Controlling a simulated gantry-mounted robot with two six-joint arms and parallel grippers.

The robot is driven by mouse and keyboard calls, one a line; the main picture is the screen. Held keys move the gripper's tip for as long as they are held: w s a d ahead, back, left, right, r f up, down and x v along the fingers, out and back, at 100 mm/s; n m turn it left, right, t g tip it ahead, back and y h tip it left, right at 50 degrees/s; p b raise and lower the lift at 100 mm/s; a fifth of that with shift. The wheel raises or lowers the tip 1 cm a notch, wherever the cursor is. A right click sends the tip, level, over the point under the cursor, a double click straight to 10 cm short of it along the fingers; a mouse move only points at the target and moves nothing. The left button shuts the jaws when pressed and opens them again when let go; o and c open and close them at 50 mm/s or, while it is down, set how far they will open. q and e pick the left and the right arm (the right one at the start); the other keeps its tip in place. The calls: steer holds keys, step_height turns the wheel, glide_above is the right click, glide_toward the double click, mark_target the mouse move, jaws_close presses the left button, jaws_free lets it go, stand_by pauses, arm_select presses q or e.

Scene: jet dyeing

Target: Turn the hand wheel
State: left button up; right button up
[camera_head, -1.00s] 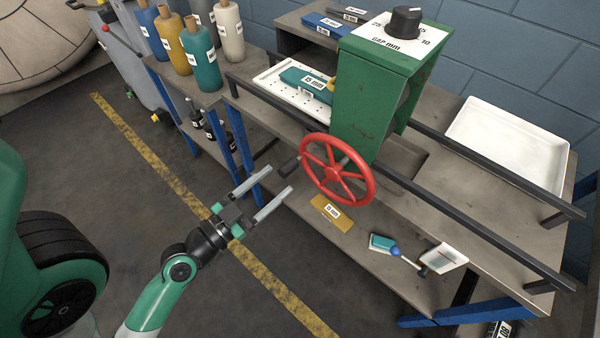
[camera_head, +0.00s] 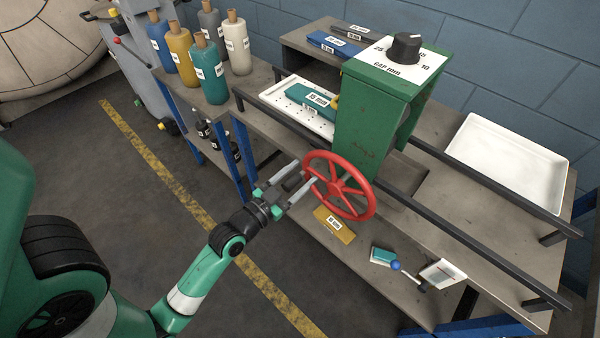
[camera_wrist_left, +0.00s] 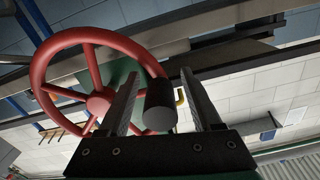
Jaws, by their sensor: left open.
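The red hand wheel (camera_head: 346,164) with several spokes is mounted on the side of the green gap housing (camera_head: 366,122). It also fills the upper left of the left wrist view (camera_wrist_left: 36,75). Its dark crank handle (camera_wrist_left: 159,106) stands out from the rim, at the rim's left side in the head view. My left gripper (camera_head: 302,177) is open, with its fingers reaching to the handle. My right gripper is not in view.
Two dark rails (camera_head: 480,232) run along the bench past the housing. A white tray (camera_head: 510,152) lies at the right. Coloured bottles (camera_head: 210,74) stand at the upper left. A yellow block (camera_head: 334,224) and a blue-knobbed lever (camera_head: 396,265) are below the wheel.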

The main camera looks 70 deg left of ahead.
arm_select(q)
steer(key=shift+w, duration=0.15)
jaws_close()
stand_by(1.4)
